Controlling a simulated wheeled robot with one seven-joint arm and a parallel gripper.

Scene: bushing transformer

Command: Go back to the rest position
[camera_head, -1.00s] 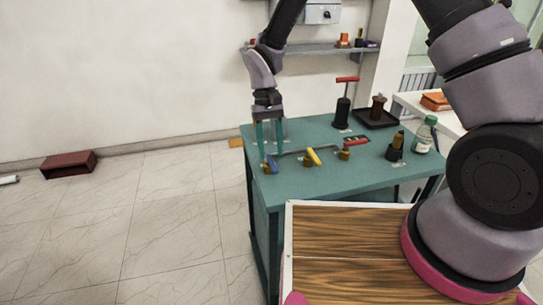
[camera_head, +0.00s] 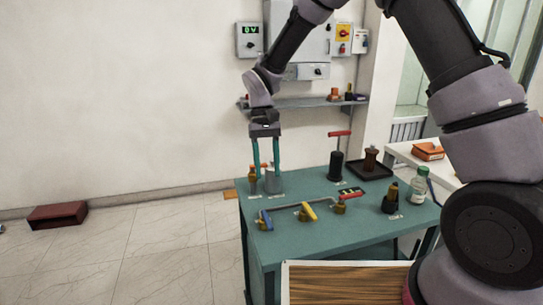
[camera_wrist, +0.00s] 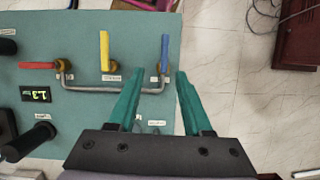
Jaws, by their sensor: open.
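My gripper (camera_head: 265,163) has two long teal fingers. In the head view it hangs over the left back part of the teal table (camera_head: 335,227), its fingers apart with nothing held between them. In the wrist view my gripper (camera_wrist: 156,72) is also open and empty. The blue-handled valve (camera_head: 265,219) is at the left end of a grey pipe, with the yellow-handled valve (camera_head: 308,211) and the red-handled valve (camera_head: 340,204) to its right. In the wrist view the blue handle (camera_wrist: 164,54) is close beyond the fingertips, apart from them in the picture.
On the table stand a black post with a red T-handle (camera_head: 337,160), a dark tray (camera_head: 385,169), a bottle (camera_head: 418,187) and a black-and-brass part (camera_head: 390,198). A wall shelf (camera_head: 300,103) is behind my arm. A dark red box (camera_head: 58,215) lies on the floor at left.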

